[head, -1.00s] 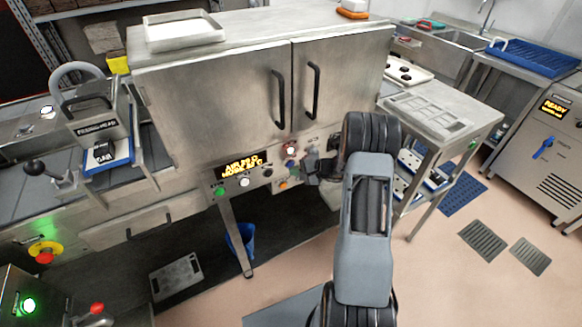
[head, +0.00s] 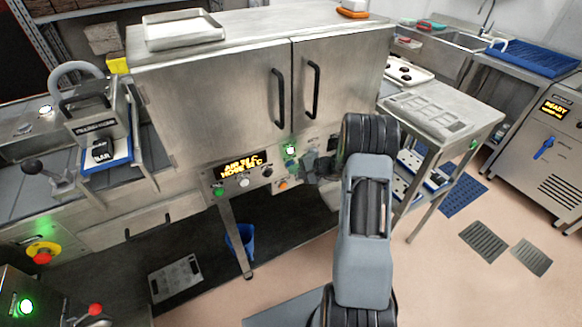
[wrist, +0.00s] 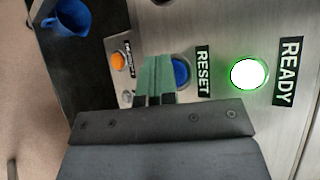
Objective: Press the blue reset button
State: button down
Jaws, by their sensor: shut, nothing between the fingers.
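The blue reset button (wrist: 181,73) sits on the steel panel beside its RESET label (wrist: 203,70) in the wrist view. My gripper (wrist: 158,68) is shut and empty. Its green fingertips are at the button and cover part of its left side in the wrist view; I cannot tell whether they still touch it. In the head view my gripper (head: 303,166) is at the cabinet's control panel, and I cannot make out the button there. The READY lamp (wrist: 248,73) glows green; it also shows green in the head view (head: 291,150).
An orange button (wrist: 118,61) is near my fingertips in the wrist view. A lit display (head: 240,165), a green button (head: 219,191) and a white button (head: 244,182) are further left on the panel. A blue bucket (head: 241,240) stands below. A steel side table (head: 440,115) is right.

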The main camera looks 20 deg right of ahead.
dwell(0.4)
jog(key=shift+s+d+b, duration=0.1)
jog(key=shift+s+b, duration=0.2)
jog(key=shift+s, duration=0.5)
jog(key=shift+s+d+b, duration=0.15)
jog(key=shift+s+b, duration=0.2)
jog(key=shift+s, duration=0.9)
jog(key=shift+s+d+b, duration=0.15)
jog(key=shift+s+b, duration=0.15)
jog(key=shift+s, duration=0.95)
